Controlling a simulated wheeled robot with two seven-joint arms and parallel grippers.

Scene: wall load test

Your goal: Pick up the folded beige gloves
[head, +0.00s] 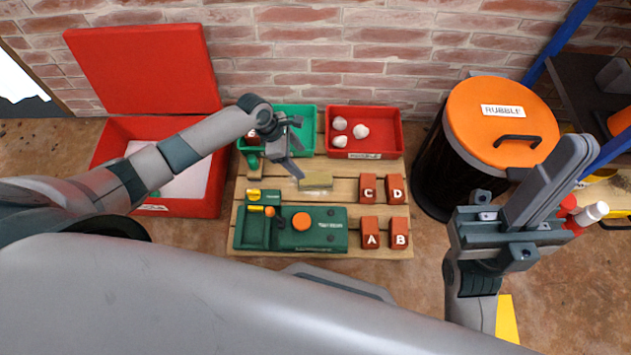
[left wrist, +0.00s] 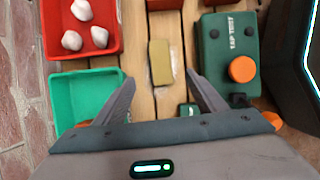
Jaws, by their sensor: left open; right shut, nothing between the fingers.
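The folded beige gloves (head: 316,181) lie as a small flat bundle on the wooden slatted board, left of the red blocks. They also show in the left wrist view (left wrist: 161,62), ahead of the fingertips. My left gripper (head: 299,150) is open and empty, above the board just behind and left of the gloves in the head view. In the left wrist view its two fingers (left wrist: 161,80) are spread, with the gloves between and beyond their tips. My right gripper (head: 577,148) is shut and empty at the right, far from the gloves.
Behind the gloves are a green bin (head: 304,112) and a red bin (head: 391,115) with white stones. A green device (head: 336,238) with an orange knob lies in front. Lettered red blocks (head: 369,231) stand right. A black drum with an orange lid (head: 478,112) stands beyond them.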

